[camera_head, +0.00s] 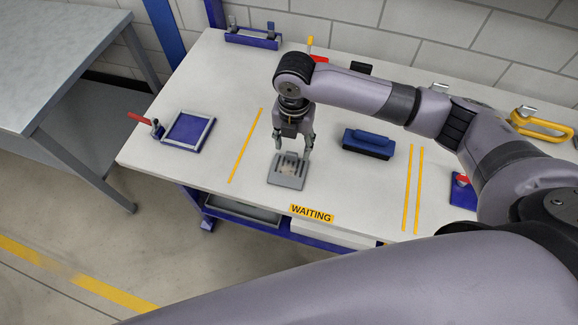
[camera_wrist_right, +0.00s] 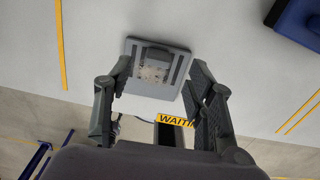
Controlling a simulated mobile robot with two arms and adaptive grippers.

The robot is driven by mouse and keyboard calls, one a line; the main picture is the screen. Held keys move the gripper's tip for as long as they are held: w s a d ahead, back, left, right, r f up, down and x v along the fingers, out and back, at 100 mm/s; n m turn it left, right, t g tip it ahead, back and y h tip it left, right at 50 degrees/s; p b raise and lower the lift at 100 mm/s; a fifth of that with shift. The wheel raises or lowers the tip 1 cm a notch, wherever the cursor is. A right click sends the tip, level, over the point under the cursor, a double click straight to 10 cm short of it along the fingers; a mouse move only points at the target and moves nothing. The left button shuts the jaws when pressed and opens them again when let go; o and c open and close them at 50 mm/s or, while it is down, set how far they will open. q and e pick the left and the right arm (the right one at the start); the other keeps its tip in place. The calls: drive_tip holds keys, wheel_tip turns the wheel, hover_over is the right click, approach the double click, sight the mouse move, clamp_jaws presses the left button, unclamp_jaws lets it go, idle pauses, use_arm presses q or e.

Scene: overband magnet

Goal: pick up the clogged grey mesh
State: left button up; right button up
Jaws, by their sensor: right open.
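The grey mesh (camera_head: 287,173) is a small square plate with dark slots and a brownish patch of dirt on it. It lies flat on the white table, just above the WAITING label in the head view. My right gripper (camera_head: 292,150) points down above the mesh's far edge, its fingers spread. In the right wrist view the mesh (camera_wrist_right: 143,82) lies beyond and between the two open fingers (camera_wrist_right: 158,74). Nothing is held; whether a finger touches the mesh cannot be told. My left gripper is not in view.
A dark blue block (camera_head: 368,143) sits right of the mesh. A blue frame with a grey border (camera_head: 188,131) and a red-handled clamp (camera_head: 146,124) are at left. Yellow lines (camera_head: 246,146) mark the table. A yellow handle (camera_head: 540,125) is at far right. Bare table surrounds the mesh.

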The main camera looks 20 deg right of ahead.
sight(292, 152)
drive_tip(key=f, duration=0.3)
drive_tip(key=shift+w+f+p, duration=0.25)
drive_tip(key=shift+f+p, duration=0.1)
drive_tip(key=shift+f, duration=0.4)
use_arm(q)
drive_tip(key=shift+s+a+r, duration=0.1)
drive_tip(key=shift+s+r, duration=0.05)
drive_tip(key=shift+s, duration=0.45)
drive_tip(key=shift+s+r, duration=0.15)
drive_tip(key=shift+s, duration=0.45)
use_arm(e)
drive_tip(key=c, duration=0.6)
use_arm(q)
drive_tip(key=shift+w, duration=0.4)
use_arm(e)
clamp_jaws()
